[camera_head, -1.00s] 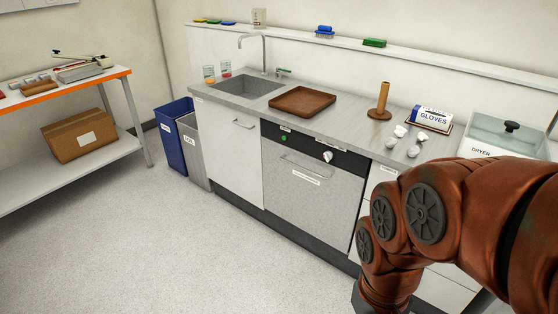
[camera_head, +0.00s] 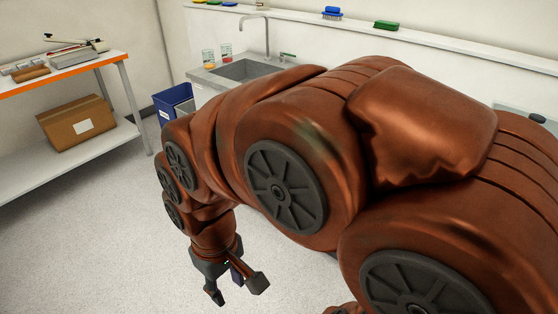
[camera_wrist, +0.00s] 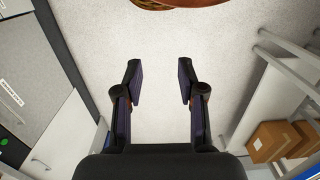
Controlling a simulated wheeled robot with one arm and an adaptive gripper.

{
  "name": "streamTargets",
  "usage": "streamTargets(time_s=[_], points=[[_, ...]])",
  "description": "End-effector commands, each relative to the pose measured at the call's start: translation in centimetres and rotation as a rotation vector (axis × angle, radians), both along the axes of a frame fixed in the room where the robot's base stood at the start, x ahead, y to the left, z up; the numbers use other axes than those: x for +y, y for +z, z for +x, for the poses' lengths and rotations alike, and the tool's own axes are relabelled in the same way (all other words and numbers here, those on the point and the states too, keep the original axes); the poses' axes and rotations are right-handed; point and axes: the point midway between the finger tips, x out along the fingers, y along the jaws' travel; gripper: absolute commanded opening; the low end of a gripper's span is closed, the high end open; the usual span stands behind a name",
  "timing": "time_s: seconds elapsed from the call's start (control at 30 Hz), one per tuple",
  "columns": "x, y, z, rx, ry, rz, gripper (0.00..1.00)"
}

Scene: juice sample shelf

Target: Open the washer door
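The washer is hidden behind my arm in the head view. In the wrist view its grey front (camera_wrist: 32,72) stands at the left edge, with a small white label, and part of its dark control strip with a green button shows lower down. The washer door looks closed, and its handle is hard to make out. My gripper (camera_head: 238,289) points down in front of the counter in the head view. In the wrist view my gripper (camera_wrist: 160,78) is open and empty, with bare floor between its fingers, apart from the washer front.
A white cabinet door (camera_wrist: 68,143) with a handle is beside the washer. The sink (camera_head: 246,70) and blue bin (camera_head: 172,108) show beyond my arm. An orange-edged bench (camera_head: 70,77) with a cardboard box (camera_head: 78,122) below is at left. The floor between is clear.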

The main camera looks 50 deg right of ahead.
Motion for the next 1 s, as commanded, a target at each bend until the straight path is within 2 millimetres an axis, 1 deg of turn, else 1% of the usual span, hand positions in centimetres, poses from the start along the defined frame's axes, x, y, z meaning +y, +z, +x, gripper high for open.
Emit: streamTargets(time_s=[0.03, 0.07, 0.1, 0.17, 0.2, 0.27, 0.3, 0.37, 0.4, 0.47, 0.5, 0.57, 0.6, 0.63, 0.67, 0.7, 0.77, 0.8, 0.87, 0.9, 0.97, 1.0], points=[[-0.6, -2.5, 2.1, -0.043, 0.005, 0.000, 0.39], [-1.0, -3.4, 3.6, -0.075, 0.012, 0.001, 0.39], [-1.7, -4.6, 5.8, -0.123, 0.023, -0.005, 0.39], [-3.0, -6.2, 9.1, -0.200, 0.042, -0.020, 0.39], [-3.9, -7.3, 11.1, -0.246, 0.056, -0.032, 0.39], [-5.6, -8.8, 14.2, -0.316, 0.077, -0.061, 0.39], [-6.9, -9.8, 16.1, -0.363, 0.090, -0.083, 0.39], [-9.0, -11.2, 18.9, -0.426, 0.110, -0.124, 0.39], [-10.5, -12.0, 20.7, -0.471, 0.123, -0.158, 0.39], [-13.0, -13.3, 23.2, -0.529, 0.143, -0.214, 0.39], [-14.8, -14.1, 24.8, -0.564, 0.155, -0.254, 0.39], [-17.6, -15.2, 26.8, -0.614, 0.175, -0.322, 0.39], [-19.5, -16.1, 28.1, -0.640, 0.189, -0.368, 0.39], [-20.9, -16.6, 29.0, -0.662, 0.198, -0.407, 0.39], [-22.4, -17.1, 29.7, -0.678, 0.208, -0.445, 0.39], [-24.5, -17.9, 30.7, -0.702, 0.220, -0.500, 0.39], [-27.6, -18.9, 31.9, -0.727, 0.238, -0.586, 0.39], [-29.7, -19.5, 32.6, -0.742, 0.252, -0.647, 0.39], [-32.9, -20.5, 33.3, -0.754, 0.270, -0.739, 0.39], [-35.1, -21.2, 33.6, -0.757, 0.282, -0.802, 0.39], [-38.2, -22.2, 33.9, -0.755, 0.299, -0.899, 0.39], [-40.3, -22.9, 33.9, -0.748, 0.311, -0.967, 0.39]])
